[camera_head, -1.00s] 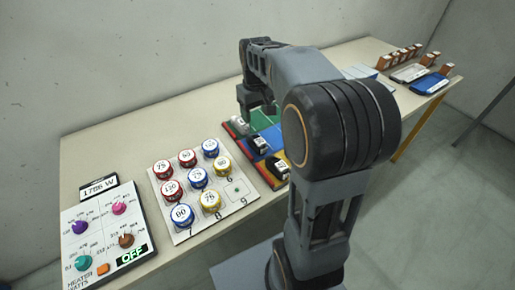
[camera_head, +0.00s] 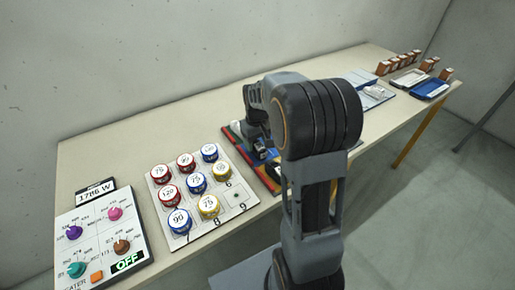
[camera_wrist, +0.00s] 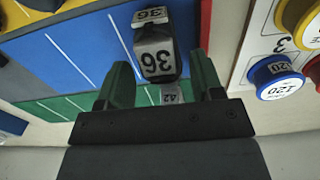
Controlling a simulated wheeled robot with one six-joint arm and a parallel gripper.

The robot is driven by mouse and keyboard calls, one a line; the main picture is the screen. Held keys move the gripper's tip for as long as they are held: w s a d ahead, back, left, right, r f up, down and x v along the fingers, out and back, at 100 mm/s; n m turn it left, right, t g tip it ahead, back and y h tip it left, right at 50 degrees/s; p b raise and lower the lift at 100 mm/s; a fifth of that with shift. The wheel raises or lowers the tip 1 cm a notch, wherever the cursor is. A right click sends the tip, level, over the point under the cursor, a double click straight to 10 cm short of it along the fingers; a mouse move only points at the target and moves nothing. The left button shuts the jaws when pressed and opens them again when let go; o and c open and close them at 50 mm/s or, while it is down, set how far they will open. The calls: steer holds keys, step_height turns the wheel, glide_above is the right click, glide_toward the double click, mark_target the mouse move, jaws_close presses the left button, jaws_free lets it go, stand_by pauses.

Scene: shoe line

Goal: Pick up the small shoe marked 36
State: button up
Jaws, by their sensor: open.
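In the wrist view, the small dark grey shoe marked 36 (camera_wrist: 157,62) is on the blue part of a coloured board (camera_wrist: 62,58), with its number also on a white top label. My gripper (camera_wrist: 160,70) is open, with one green finger on each side of the shoe and a visible gap at each side. Whether the fingers are low enough to flank it cannot be told. A second shoe marked 42 (camera_wrist: 171,94) shows behind it on the green part, partly hidden. In the head view my arm hides the gripper and most of the board (camera_head: 232,137).
A white panel of red, blue and yellow numbered pieces (camera_head: 236,208) lies left of the board. A heater panel (camera_head: 95,250) reading OFF is further left. Trays (camera_head: 428,91) and brown blocks (camera_head: 400,62) stand at the far right of the table. The wall is behind.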

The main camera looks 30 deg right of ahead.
steer(key=shift+f, duration=1.3)
steer(key=c, duration=0.7)
steer(key=shift+r, duration=0.1)
